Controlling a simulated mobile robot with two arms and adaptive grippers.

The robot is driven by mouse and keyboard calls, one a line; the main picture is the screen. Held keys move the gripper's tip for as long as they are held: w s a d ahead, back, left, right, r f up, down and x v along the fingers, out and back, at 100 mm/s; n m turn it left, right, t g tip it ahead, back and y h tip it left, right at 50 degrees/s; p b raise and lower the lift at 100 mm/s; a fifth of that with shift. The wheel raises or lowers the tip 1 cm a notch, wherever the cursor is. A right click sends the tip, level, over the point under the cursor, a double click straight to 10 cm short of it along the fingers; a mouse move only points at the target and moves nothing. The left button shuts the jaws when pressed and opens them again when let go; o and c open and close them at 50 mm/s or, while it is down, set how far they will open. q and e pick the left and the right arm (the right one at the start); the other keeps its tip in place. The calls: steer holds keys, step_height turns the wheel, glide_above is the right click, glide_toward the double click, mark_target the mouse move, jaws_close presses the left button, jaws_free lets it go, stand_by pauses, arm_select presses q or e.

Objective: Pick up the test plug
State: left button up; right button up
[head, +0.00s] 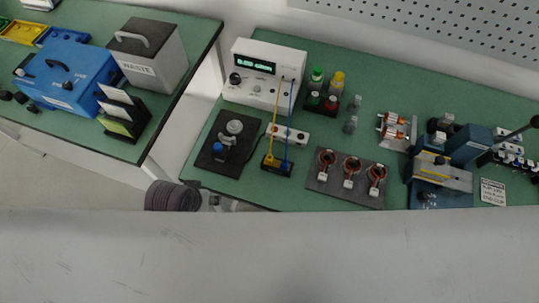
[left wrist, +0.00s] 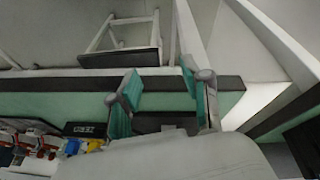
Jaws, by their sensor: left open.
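A yellow and a blue lead run from the white test meter (head: 264,75) down to a small black block (head: 277,167), which looks like the test plug; I cannot be sure of this. A white socket strip (head: 288,134) lies just behind it. Three stators with copper-coloured coils (head: 350,170) sit on a dark mat to its right. My left gripper (left wrist: 161,88) is open and empty in the left wrist view, its teal-padded fingers apart above the bench edge. Blue and yellow parts (left wrist: 84,147) show at lower left there. Neither gripper shows in the head view.
A black pad (head: 222,165) with a grey and blue fixture is left of the leads. A blue clamp device (head: 440,175) stands at right. A blue toolbox (head: 65,75) and waste bin (head: 148,55) stand on the left bench. A gap separates the benches.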

arm_select(q)
step_height(320, 180, up, 9)
steer(key=d+h, duration=0.1)
steer(key=d, duration=0.1)
steer(key=n+g+h, duration=0.2)
steer(key=n+g, duration=0.3)
steer(key=n, duration=1)
glide_toward(269, 157)
steer(key=x, duration=0.2)
steer(key=p+x, duration=0.1)
steer(key=x, duration=0.2)
steer(key=shift+s+d+r, duration=0.15)
steer(key=shift+s+d, duration=0.05)
steer(key=shift+s, duration=0.05)
steer(key=x, duration=0.1)
steer(key=p+x, duration=0.1)
steer(key=x, duration=0.2)
steer(key=shift+w+p, duration=0.3)
steer(key=shift+p, duration=0.05)
steer(key=shift+d+f, duration=0.15)
steer(key=shift+f, duration=0.55)
jaws_close()
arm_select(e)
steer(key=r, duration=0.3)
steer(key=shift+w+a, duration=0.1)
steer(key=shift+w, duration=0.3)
